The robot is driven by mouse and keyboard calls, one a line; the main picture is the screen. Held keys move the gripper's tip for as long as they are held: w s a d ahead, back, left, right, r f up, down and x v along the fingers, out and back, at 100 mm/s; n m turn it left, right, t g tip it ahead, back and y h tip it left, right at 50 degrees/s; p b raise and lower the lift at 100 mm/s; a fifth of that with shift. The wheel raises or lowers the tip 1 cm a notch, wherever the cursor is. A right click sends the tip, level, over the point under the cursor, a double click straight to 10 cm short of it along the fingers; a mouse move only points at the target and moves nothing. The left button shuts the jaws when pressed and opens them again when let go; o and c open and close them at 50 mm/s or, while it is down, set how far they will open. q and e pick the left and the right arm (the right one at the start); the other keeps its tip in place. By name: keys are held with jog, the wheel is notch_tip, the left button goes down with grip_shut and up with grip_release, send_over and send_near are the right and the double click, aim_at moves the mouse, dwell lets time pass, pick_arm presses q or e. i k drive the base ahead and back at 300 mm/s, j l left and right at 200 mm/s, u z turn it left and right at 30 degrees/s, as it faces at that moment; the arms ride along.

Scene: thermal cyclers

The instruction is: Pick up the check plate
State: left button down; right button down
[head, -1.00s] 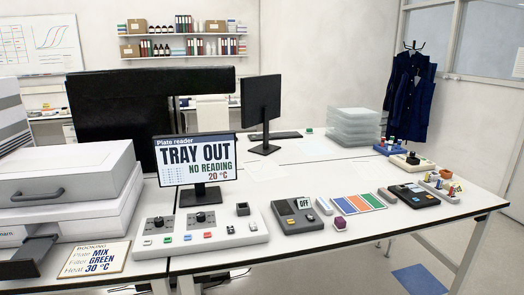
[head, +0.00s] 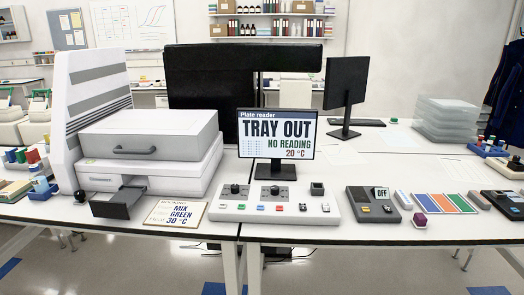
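I cannot make out any object that is clearly the check plate. The plate reader (head: 150,165) stands on the left table, with its dark tray (head: 118,204) sticking out at the front. I see no plate on the tray. A screen (head: 276,137) reads "Plate reader", "TRAY OUT", "NO READING" and "20 °C". A booking card (head: 176,213) in front reads "MIX", "GREEN" and "30 °C". Neither of my grippers is in this view.
A control panel (head: 275,207) with knobs and buttons sits below the screen. Right of it are a dark device reading "OFF" (head: 373,204), a purple block (head: 420,219) and a striped mat (head: 446,203). Clear stacked boxes (head: 447,120) stand behind. Coloured items (head: 30,165) sit far left.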

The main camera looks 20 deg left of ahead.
aim_at(48, 172)
jog(key=u, duration=1.05)
